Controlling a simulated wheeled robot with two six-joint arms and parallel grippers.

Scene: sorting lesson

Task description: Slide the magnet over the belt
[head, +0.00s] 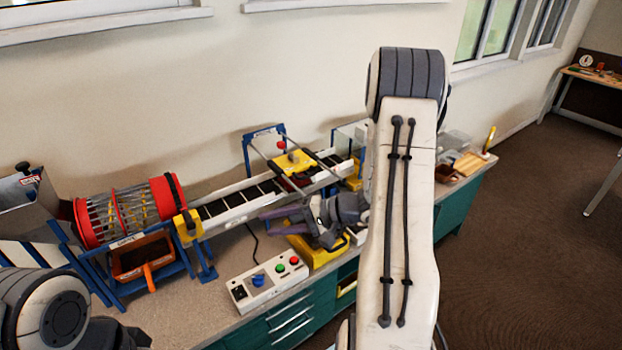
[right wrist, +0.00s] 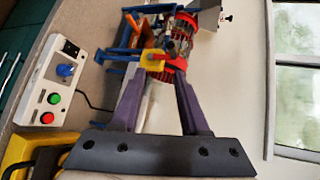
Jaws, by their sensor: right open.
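The magnet carriage (head: 294,161), a yellow block with a red knob on top, sits on rails across the right part of the belt (head: 240,203). The belt is dark with pale side rails and slopes up to the right. My right gripper (head: 268,220) is open and empty in front of the belt, below and left of the magnet, its purple fingers pointing left. In the right wrist view the open fingers (right wrist: 157,85) have nothing clearly between their tips. I cannot make out the magnet there. My left gripper is out of view; only part of the left arm shows.
A red-ended drum (head: 125,210) stands left of the belt, above an orange bin (head: 142,256). A control box (head: 267,281) with blue, red and green knobs lies in front. A yellow tray (head: 318,252) is beneath the right gripper. Clear bins (head: 452,145) stand at right.

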